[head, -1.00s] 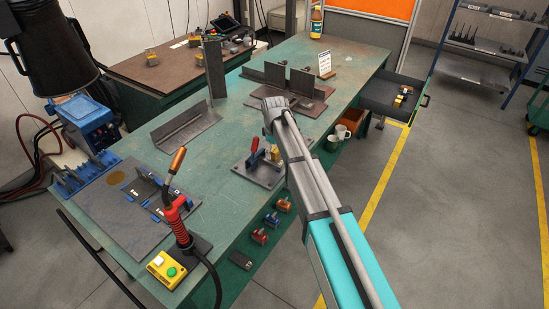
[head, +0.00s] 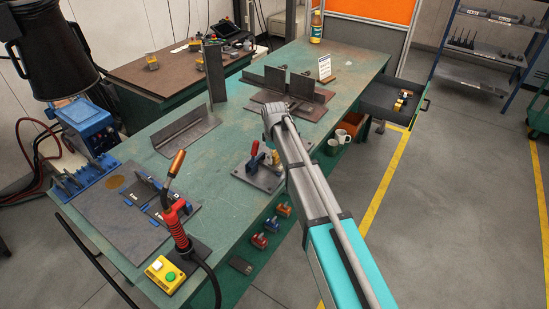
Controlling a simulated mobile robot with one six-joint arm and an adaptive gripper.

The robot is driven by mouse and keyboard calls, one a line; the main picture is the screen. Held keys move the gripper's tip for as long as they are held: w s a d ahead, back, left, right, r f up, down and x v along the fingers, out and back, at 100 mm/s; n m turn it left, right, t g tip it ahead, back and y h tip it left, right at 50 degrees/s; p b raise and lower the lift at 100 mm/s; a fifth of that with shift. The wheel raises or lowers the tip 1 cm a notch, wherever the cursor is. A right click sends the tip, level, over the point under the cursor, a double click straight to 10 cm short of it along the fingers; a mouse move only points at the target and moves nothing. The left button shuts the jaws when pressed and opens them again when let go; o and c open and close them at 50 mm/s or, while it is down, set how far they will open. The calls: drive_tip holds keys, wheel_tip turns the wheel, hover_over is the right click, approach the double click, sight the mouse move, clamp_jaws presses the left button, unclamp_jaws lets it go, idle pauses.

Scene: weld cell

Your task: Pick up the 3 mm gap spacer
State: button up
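I cannot make out which thing is the 3 mm gap spacer. Small blue and pale pieces (head: 130,197) lie on the dark grey mat (head: 98,212) at the left front of the green bench, several of them beside a small dark plate (head: 184,207). They are too small to read. My grey and teal arm reaches in from the lower right over the bench. Its far end bends down beside a toggle-clamp fixture (head: 257,172) with a red handle. My gripper is hidden behind the arm, so its fingers and anything in them do not show.
A torch in a red-gripped stand (head: 178,215) rises at the front edge, near a yellow button box (head: 163,271). A steel angle (head: 185,130) and upright plates (head: 273,80) stand farther back. Mugs (head: 341,136) and an open drawer (head: 385,98) are on the right.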

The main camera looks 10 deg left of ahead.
sight(274, 153)
clamp_jaws()
drive_tip(key=shift+r, duration=0.1)
wheel_tip(274, 153, up, 3)
drive_tip(key=p, duration=0.3)
drive_tip(key=s+d+r+p, duration=0.2)
drive_tip(key=s+r+p, duration=0.3)
drive_tip(key=s, duration=0.1)
drive_tip(key=s+d+r+p, duration=0.3)
drive_tip(key=s+r+p, duration=0.1)
drive_tip(key=s, duration=0.3)
drive_tip(key=shift+d+r+p, duration=0.3)
drive_tip(key=shift+r+p, duration=0.1)
drive_tip(key=shift+p, duration=0.1)
drive_tip(key=shift+w, duration=0.1)
